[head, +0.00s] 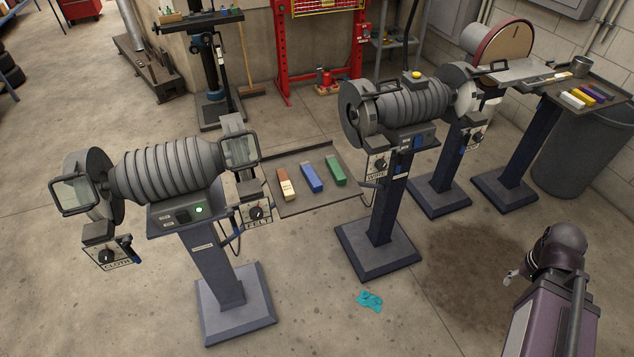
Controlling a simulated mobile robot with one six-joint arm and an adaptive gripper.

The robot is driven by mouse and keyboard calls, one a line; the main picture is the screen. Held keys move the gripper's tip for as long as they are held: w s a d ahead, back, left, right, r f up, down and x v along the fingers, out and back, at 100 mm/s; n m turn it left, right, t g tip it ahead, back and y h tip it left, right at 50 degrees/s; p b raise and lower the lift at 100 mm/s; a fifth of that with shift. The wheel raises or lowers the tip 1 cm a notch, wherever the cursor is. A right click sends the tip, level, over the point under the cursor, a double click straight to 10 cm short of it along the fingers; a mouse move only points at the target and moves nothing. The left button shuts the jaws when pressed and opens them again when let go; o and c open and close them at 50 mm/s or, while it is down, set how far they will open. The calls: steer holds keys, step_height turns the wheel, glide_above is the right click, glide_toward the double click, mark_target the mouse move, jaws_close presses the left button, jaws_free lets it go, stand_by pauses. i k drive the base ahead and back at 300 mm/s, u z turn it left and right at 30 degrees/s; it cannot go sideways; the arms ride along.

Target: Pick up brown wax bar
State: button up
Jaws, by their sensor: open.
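The brown wax bar (284,176) lies on a grey tray (311,201) beside the left buffing machine. Its near end is a pale cream colour. A blue bar (311,178) and a green bar (335,171) lie to its right on the same tray, with gaps between them. Part of my arm (553,290) shows at the lower right, far from the bar.
The left buffing machine (165,170) and the middle one (400,110) stand on pedestals either side of the tray. More bars, yellow and purple among them, lie on a right-hand tray (617,93). A teal rag (369,300) lies on open floor near a dark stain.

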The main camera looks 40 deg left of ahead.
mark_target(288, 193)
steer(key=z, duration=0.6)
steer(key=k, duration=0.85)
steer(key=u, duration=2.5)
steer(key=i, duration=0.15)
steer(key=z, duration=0.7)
